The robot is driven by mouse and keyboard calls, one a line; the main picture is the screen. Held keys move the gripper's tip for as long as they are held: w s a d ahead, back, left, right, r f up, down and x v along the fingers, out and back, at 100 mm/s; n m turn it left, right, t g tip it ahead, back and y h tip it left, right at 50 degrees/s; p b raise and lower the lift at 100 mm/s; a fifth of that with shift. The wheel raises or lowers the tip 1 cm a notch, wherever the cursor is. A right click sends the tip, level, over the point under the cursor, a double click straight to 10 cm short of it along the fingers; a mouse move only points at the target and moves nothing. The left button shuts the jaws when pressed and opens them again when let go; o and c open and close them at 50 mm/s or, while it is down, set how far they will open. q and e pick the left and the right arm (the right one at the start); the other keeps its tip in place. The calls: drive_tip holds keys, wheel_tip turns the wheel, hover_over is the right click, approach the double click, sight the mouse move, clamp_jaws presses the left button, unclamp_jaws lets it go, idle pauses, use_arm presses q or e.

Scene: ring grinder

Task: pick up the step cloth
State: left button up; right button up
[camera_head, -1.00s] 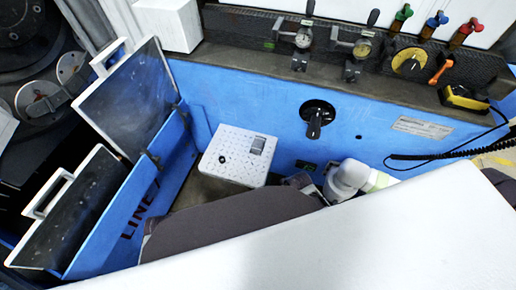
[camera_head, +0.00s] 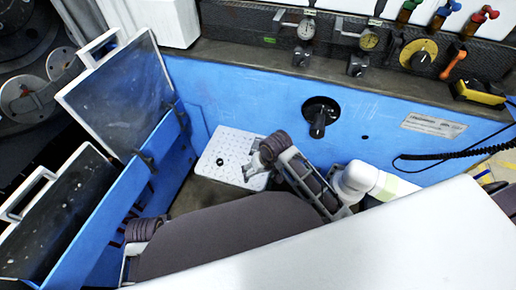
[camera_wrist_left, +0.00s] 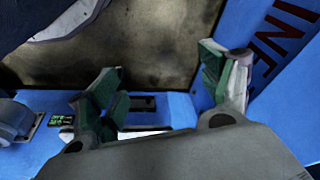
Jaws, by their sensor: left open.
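I cannot make out the step cloth for certain in either view. A white dotted step plate (camera_head: 222,150) lies on the floor by the blue wall in the head view. A gripper on the arm from the right, my right gripper (camera_head: 256,165), is over the plate's right side and covers part of it; its jaws are too small to judge. My left gripper (camera_wrist_left: 165,92) is open and empty in the left wrist view, with green pads apart over brown floor (camera_wrist_left: 150,45). A dark, pale-edged shape (camera_wrist_left: 75,20) at that view's upper left is unclear.
A blue wall (camera_head: 255,105) runs behind the plate, with a black knob (camera_head: 319,117) on it. Dial gauges (camera_head: 306,28) stand on the ledge above. A blue panel with lettering (camera_wrist_left: 275,45) stands close on the right in the wrist view. Framed dark plates (camera_head: 120,95) lean at left.

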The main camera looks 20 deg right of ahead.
use_arm(q)
drive_tip(key=s+f, duration=0.2)
drive_tip(key=f, duration=0.6)
drive_tip(key=s+d+f+g, duration=0.1)
drive_tip(key=f, duration=0.7)
drive_tip(key=shift+s+f, duration=0.35)
drive_tip(key=shift+s, duration=0.05)
use_arm(e)
drive_tip(key=w+d+r+m, duration=0.1)
drive_tip(key=w+m, duration=0.1)
drive_tip(key=w, duration=0.4)
drive_tip(key=w+d+r+m+g+h, duration=0.1)
drive_tip(key=w+d+r+m, duration=0.1)
drive_tip(key=w, duration=0.4)
drive_tip(key=w+d+r+m+g+h, duration=0.1)
drive_tip(key=w+m, duration=0.1)
drive_tip(key=w, duration=0.4)
drive_tip(key=shift+w+d+r+m, duration=0.2)
drive_tip(key=shift+w+d+m, duration=0.15)
drive_tip(key=shift+m, duration=0.05)
use_arm(q)
wheel_tip(320, 180, up, 7)
drive_tip(key=d+b, duration=0.1)
drive_tip(key=b, duration=0.1)
drive_tip(key=shift+d+b, duration=0.3)
drive_tip(key=shift+b, duration=0.1)
use_arm(e)
hover_over(256, 147)
drive_tip(key=shift+s+d+f, duration=0.1)
drive_tip(key=shift+f, duration=4.2)
